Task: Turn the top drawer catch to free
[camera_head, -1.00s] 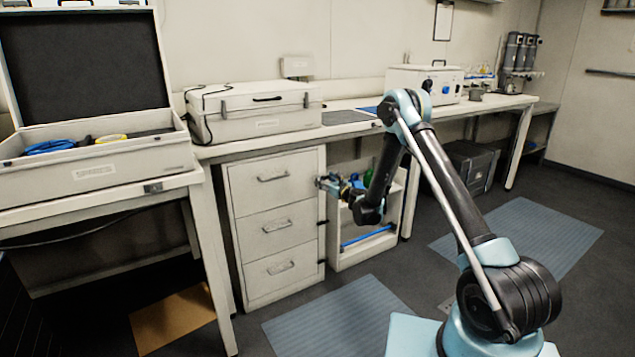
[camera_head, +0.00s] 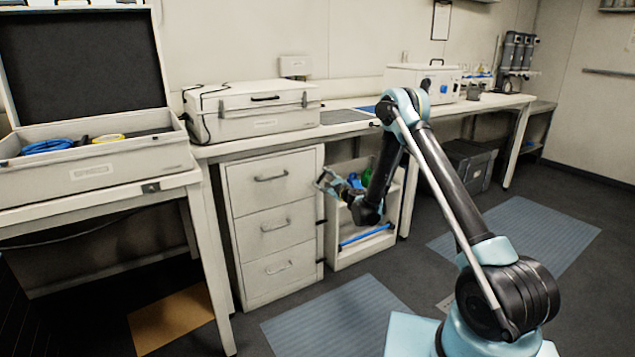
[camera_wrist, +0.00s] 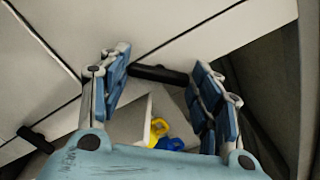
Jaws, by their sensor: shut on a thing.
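The white cabinet (camera_head: 230,215) has three drawers with bar handles. My gripper (camera_head: 325,181) is at the upper right edge of the top drawer (camera_head: 272,174). In the wrist view, the top drawer catch is a short dark bar (camera_wrist: 160,74) between the two blue-padded fingers of my gripper (camera_wrist: 162,88). The fingers are shut on its two ends. The bar lies at an angle to the seam beside the drawer fronts. In the head view my gripper hides this catch. A lower dark catch shows in the wrist view (camera_wrist: 36,139) and the head view (camera_head: 321,222).
An open white shelf unit (camera_head: 362,246) with blue and green items stands right of the cabinet, close to my gripper. The bench top (camera_head: 345,117) overhangs above. An open case (camera_head: 90,180) stands on the left table. Blue mats (camera_head: 335,315) lie on the floor.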

